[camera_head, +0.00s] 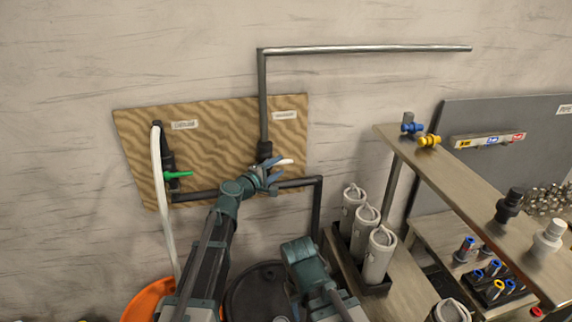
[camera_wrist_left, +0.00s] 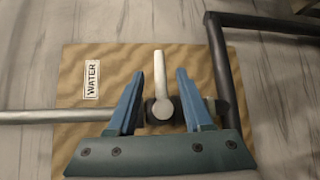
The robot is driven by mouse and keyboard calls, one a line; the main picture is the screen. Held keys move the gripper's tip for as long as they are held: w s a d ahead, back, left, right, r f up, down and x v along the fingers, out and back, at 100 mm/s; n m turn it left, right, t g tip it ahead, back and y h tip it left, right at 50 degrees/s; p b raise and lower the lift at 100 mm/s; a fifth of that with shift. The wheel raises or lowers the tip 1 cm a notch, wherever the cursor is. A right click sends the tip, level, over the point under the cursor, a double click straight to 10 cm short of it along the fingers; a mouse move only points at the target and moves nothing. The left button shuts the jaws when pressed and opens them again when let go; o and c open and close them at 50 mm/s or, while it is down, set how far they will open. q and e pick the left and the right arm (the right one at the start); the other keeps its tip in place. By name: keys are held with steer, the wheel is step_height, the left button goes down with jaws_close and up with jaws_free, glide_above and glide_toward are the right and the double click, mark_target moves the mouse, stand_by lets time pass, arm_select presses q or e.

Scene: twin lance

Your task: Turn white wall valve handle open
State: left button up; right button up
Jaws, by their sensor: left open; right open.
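The white valve handle (camera_head: 284,162) sits on a dark valve at the right part of a wood-grain wall board (camera_head: 220,132). In the left wrist view the white handle (camera_wrist_left: 160,75) points up in the picture from a round hub. My left gripper (camera_head: 270,172) is at the valve, its blue fingers open. In the left wrist view the fingers of my left gripper (camera_wrist_left: 157,85) stand on either side of the handle, with visible gaps. My right gripper (camera_head: 300,255) is low in the head view; its fingers are hard to make out.
A green handle (camera_head: 178,174) is on the board's left valve, beside a white hose (camera_head: 160,190). A metal pipe (camera_head: 262,100) rises from the white-handled valve, and a dark pipe (camera_head: 317,205) bends down. Grey canisters (camera_head: 378,255) and shelves stand right.

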mark_target(284, 163)
arm_select(q)
steer(key=shift+b+x, duration=0.3)
steer(key=shift+x, duration=2.4)
jaws_close()
